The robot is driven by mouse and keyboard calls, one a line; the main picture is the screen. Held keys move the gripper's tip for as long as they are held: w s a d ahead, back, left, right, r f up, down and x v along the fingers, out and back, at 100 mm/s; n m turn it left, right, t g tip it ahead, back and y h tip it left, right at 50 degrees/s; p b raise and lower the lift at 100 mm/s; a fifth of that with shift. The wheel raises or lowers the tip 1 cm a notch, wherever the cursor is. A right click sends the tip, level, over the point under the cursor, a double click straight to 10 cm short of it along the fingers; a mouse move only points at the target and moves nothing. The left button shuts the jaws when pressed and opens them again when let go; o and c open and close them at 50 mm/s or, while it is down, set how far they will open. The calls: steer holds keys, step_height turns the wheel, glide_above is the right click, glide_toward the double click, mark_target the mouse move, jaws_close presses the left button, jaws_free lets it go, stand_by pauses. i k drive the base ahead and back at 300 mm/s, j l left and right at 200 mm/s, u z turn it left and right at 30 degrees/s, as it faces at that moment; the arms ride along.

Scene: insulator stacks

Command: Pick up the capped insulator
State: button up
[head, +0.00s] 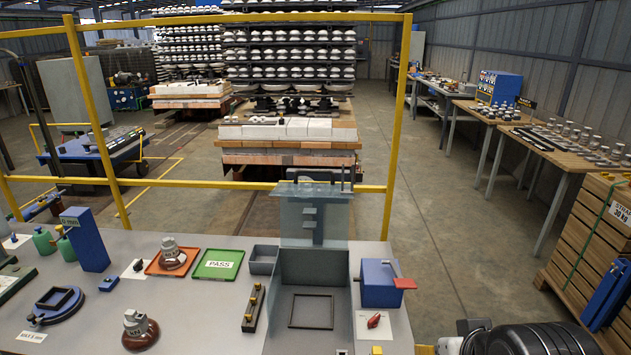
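Two brown insulators with grey metal caps are in the head view. One insulator (140,331) stands upright on the grey bench at the front left. The other insulator (172,254) stands upright in an orange tray (153,268) farther back. The pictures do not settle which one the task means. Dark and silver parts of my arm show at the lower right edge, beyond the bench's right side and well away from both insulators. The end there, perhaps my gripper (470,335), is partly cut off, and its fingertips cannot be made out.
A green PASS tray (218,264) sits right of the orange tray. A blue block (86,240) stands behind the front insulator, with a round blue fixture (59,305) to its left. A grey open box (310,275) with a clear back panel and a yellow frame (393,140) are obstacles.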

mark_target(141, 333)
steer(key=j+u, duration=0.15)
steer(key=u, duration=1.3)
